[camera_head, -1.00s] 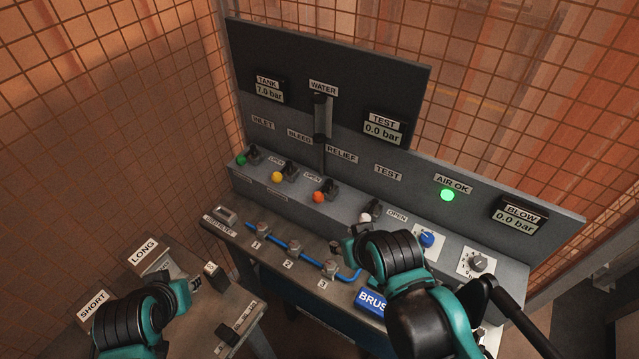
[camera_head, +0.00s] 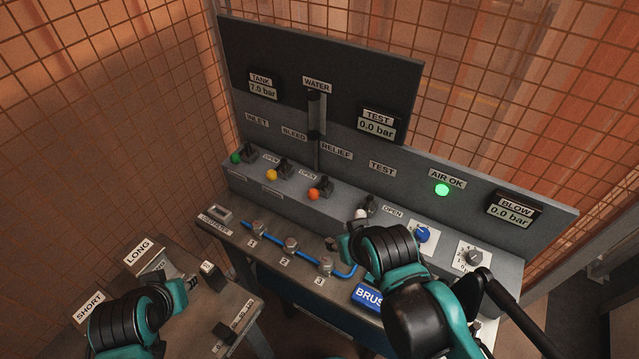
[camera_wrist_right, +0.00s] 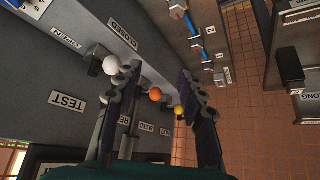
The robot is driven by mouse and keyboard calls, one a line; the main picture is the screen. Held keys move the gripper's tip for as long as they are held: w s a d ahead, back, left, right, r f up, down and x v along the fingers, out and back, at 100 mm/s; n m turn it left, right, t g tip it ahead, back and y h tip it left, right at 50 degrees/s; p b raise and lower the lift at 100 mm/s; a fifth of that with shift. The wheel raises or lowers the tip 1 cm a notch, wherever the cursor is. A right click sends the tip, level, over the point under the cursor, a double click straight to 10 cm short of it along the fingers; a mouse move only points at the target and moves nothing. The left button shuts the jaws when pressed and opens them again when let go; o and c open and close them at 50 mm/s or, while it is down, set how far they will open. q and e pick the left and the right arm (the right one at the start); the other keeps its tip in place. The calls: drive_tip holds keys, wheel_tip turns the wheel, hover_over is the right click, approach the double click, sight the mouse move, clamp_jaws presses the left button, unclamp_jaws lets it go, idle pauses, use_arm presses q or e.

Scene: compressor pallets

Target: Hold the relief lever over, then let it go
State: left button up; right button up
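The relief lever has an orange knob (camera_head: 313,194) and stands under the RELIEF label on the sloped panel. In the right wrist view the orange knob (camera_wrist_right: 155,94) shows in the gap between my right fingers, beyond their tips as far as I can tell. My right gripper (camera_wrist_right: 158,100) is open with nothing between its fingers. In the head view my right gripper (camera_head: 342,246) is in front of the panel, below the white test knob (camera_head: 361,214), apart from the orange knob. My left gripper (camera_head: 191,284) hangs over the side table; its fingers are too small to read.
Green (camera_head: 236,158) and yellow (camera_head: 272,175) knobs stand left of the relief lever. The white knob is close to one right finger in the wrist view. A blue pipe (camera_head: 276,241) runs along the bench below. The AIR OK lamp (camera_head: 442,190) glows green.

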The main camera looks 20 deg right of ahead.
drive_tip(key=shift+w+r, duration=0.1)
drive_tip(key=shift+r, duration=0.1)
drive_tip(key=c, duration=0.8)
drive_tip(key=shift+g, duration=0.3)
drive_tip(key=w+r+p, duration=0.2)
drive_tip(key=w+r, duration=0.1)
drive_tip(key=shift+w+a+r, duration=0.15)
drive_tip(key=shift+w+r, duration=0.2)
clamp_jaws()
drive_tip(key=w+a+r+n+g+p, duration=0.1)
drive_tip(key=w+p, duration=0.6)
drive_tip(key=w, duration=1.1)
wheel_tip(320, 180, up, 2)
drive_tip(key=shift+a+n+g+y, duration=0.2)
drive_tip(key=shift+n+g+y, duration=0.15)
drive_tip(key=shift+g, duration=0.45)
drive_tip(key=shift+s, duration=0.1)
